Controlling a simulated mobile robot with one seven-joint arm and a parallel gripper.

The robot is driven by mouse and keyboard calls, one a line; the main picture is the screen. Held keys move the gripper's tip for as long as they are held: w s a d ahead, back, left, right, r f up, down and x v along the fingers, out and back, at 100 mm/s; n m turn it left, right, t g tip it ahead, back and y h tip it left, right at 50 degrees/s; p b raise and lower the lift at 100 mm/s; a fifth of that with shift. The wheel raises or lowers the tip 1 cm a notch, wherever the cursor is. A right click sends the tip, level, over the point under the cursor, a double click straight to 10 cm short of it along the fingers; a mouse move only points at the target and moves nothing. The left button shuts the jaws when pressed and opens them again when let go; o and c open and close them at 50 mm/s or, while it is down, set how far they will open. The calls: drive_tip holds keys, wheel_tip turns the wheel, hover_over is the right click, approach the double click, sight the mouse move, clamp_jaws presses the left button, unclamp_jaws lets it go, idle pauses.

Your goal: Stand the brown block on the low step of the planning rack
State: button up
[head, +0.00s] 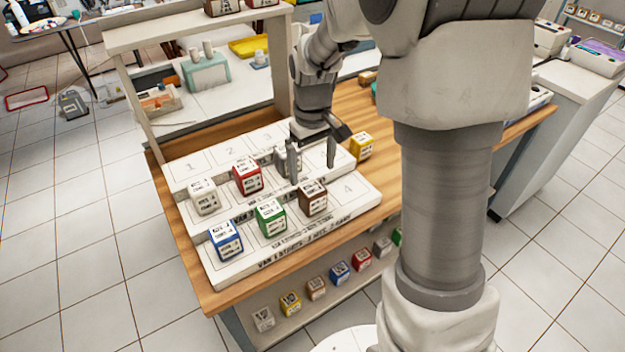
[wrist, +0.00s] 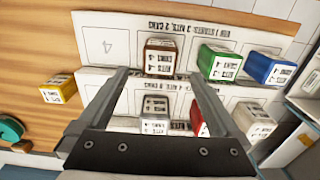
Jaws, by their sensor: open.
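The brown block (head: 313,198) stands upright on the low front step of the white planning rack (head: 325,228), in line with a green block (head: 270,218) and a blue block (head: 226,241). The numbered place 4 to its right is bare. In the wrist view the brown block (wrist: 161,58) shows beyond my fingertips. My gripper (head: 312,158) is open with nothing between its fingers. It hangs above the rack, behind the brown block and apart from it.
A white block (head: 205,197), a red block (head: 247,176) and a greyish block (wrist: 155,115) stand on a higher step; my finger partly hides the last in the head view. A yellow block (head: 361,147) sits right of the rack. More blocks line a lower shelf (head: 320,318).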

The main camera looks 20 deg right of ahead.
wheel_tip(320, 180, up, 2)
drive_tip(key=s+r+m+t, duration=0.1)
drive_tip(key=s+r+t, duration=0.1)
drive_tip(key=s+r, duration=0.4)
drive_tip(key=s+r+m+t, duration=0.2)
drive_tip(key=s+r, duration=0.4)
drive_tip(key=s, duration=0.8)
drive_tip(key=shift+s+r+m+t, duration=0.3)
drive_tip(key=shift+r+t, duration=0.1)
drive_tip(key=shift+t, duration=0.4)
drive_tip(key=shift+d, duration=0.1)
